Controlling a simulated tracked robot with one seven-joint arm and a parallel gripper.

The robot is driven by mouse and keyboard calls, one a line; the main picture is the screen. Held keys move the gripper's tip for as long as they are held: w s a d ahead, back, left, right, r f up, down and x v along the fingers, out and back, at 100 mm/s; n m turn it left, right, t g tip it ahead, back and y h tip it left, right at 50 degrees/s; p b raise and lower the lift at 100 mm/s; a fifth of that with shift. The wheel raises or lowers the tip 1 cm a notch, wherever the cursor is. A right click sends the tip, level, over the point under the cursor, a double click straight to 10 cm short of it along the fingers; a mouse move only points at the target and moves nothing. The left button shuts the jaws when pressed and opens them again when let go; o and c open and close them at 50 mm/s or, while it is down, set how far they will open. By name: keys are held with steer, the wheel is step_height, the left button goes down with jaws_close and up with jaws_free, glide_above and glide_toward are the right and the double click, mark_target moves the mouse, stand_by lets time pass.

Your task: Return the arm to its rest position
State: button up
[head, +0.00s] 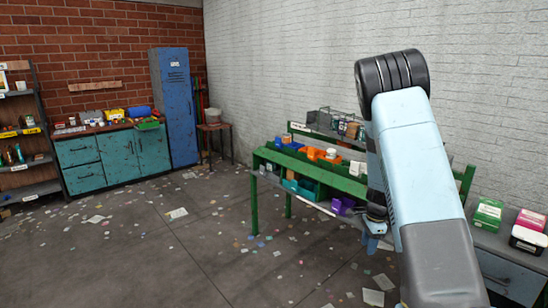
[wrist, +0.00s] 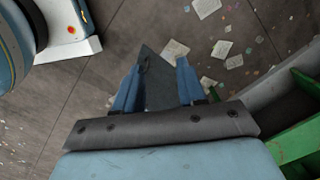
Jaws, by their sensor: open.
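My arm (head: 415,150) rises in the right half of the head view, bends at a dark ribbed joint and hangs down in front of the green sorting bench. Only a small blue part of my gripper (head: 372,243) shows below it. In the wrist view my gripper (wrist: 156,98) is open, its two blue fingers apart and pointing over the floor. A dark grey wedge shape (wrist: 156,82) shows between the fingers; I cannot tell what it is. I see nothing clearly held.
The green bench (head: 256,204) holds several coloured bins. A drawer unit (head: 510,278) with boxes stands at the right. A teal cabinet (head: 118,158) and a blue locker (head: 174,105) stand at the back left. Littered open floor (head: 150,250) lies at the left.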

steer(key=s+a+r+n+t, duration=0.1)
steer(key=s+a+r+n, duration=0.2)
steer(key=r, duration=0.5)
steer(key=s+a+r+n+t+y, duration=0.1)
steer(key=s+a+r+n, duration=0.15)
steer(key=s+r, duration=0.45)
steer(key=s+a+r+n+t, duration=0.1)
steer(key=s+a+r+n, duration=0.15)
steer(key=r, duration=0.75)
steer(key=s+a+r+n+t, duration=0.1)
steer(key=s+r+n, duration=0.3)
steer(key=s, duration=0.7)
steer(key=s+r+n+t+h, duration=0.1)
steer(key=s+r+n, duration=0.4)
steer(key=s, duration=0.5)
steer(key=shift+s+a+r+h, duration=0.3)
steer(key=shift+s+a+r, duration=0.1)
steer(key=shift+r, duration=0.2)
